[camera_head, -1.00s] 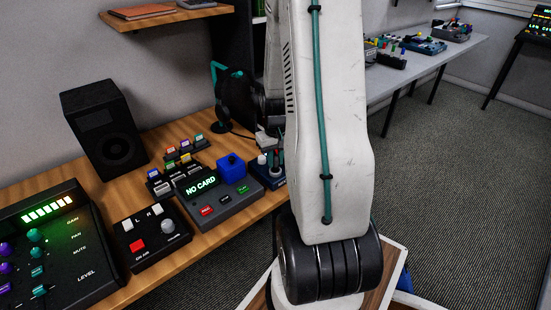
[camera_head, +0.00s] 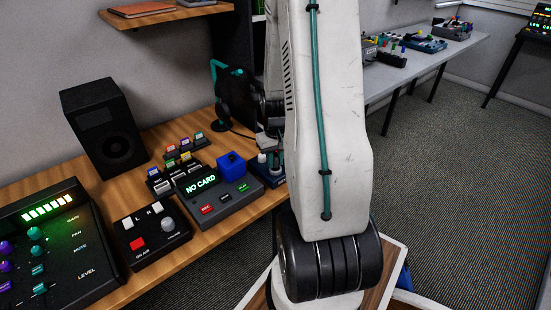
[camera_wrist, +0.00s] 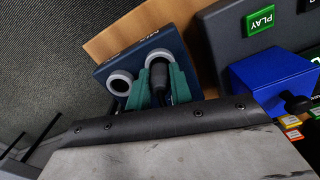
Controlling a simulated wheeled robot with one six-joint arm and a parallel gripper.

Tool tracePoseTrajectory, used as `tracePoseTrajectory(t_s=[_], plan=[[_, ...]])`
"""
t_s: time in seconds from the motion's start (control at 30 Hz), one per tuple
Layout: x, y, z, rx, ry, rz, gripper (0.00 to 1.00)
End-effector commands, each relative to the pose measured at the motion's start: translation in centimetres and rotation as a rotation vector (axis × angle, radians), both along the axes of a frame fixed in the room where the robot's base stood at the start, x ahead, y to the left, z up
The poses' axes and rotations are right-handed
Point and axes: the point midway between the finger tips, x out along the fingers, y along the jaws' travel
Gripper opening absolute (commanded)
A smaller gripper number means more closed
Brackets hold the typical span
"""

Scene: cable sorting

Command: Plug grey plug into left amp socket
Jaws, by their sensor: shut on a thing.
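The amp is a dark blue box (camera_wrist: 130,56) with two pale-ringed sockets on its top in the wrist view. The box also shows partly behind my arm in the head view (camera_head: 270,176). My gripper (camera_wrist: 160,78) has teal fingers and is shut on the dark grey plug (camera_wrist: 158,82). The plug is over or in the right-hand ringed socket (camera_wrist: 159,56) in the wrist view; the fingers hide how deep it sits. The other ringed socket (camera_wrist: 120,83) is beside the fingers, and its opening looks dark. My arm hides most of the gripper in the head view.
A card reader reading NO CARD (camera_head: 216,198), with a blue block (camera_head: 231,166) on it, stands close beside the amp. Headphones (camera_head: 232,98) are on a stand behind. A speaker (camera_head: 104,125), a small switch box (camera_head: 152,236) and a mixer (camera_head: 50,250) fill the bench's left.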

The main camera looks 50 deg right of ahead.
Motion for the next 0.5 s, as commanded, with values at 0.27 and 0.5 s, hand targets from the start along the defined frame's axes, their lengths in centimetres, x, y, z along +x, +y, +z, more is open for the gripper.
tracePoseTrajectory(t_s=[0.27,0.5], plan=[[0.01,0.00,0.01,0.000,0.000,0.000,0.00],[0.00,0.00,-0.33,0.000,0.000,0.000,0.00]])
